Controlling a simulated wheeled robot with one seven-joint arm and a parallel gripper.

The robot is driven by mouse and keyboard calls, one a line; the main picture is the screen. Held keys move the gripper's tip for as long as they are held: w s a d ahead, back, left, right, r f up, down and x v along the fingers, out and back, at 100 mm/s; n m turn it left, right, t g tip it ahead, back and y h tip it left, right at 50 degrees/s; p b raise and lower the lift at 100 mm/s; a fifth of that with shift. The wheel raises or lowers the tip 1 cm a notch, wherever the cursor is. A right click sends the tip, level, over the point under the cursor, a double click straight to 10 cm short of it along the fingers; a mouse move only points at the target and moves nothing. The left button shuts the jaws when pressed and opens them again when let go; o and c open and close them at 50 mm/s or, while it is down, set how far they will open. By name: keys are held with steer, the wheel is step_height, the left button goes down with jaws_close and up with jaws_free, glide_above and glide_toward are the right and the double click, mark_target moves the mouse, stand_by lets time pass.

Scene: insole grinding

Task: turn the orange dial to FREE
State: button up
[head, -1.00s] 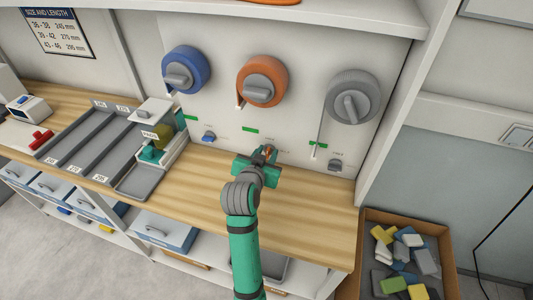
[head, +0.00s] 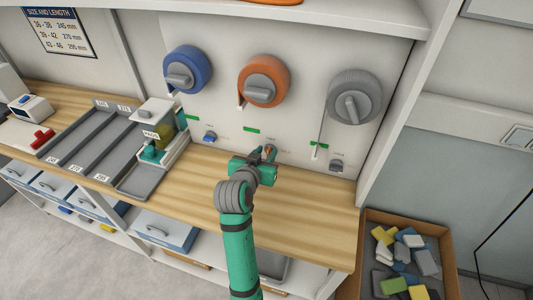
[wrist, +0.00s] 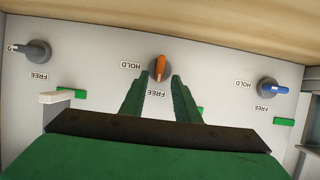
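The orange dial (wrist: 160,68) is a small grey knob with an orange handle on the white panel. In the wrist view its handle stands vertical, lower end towards the FREE label (wrist: 156,93); the HOLD label (wrist: 130,65) is to its left. My gripper (wrist: 160,77) is open, one green finger on each side of the handle, with gaps visible. I cannot tell if the tips touch the knob's base. In the head view my gripper (head: 268,157) is close to the panel and partly covers the orange dial (head: 270,149).
A blue dial (wrist: 268,88) and a grey dial (wrist: 38,50) flank it. Above are large blue (head: 187,70), orange (head: 264,80) and grey (head: 354,97) reels. The wooden counter (head: 310,210) is clear below; a tray rack (head: 110,140) stands left.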

steer(key=v, duration=1.1)
stand_by(0.4)
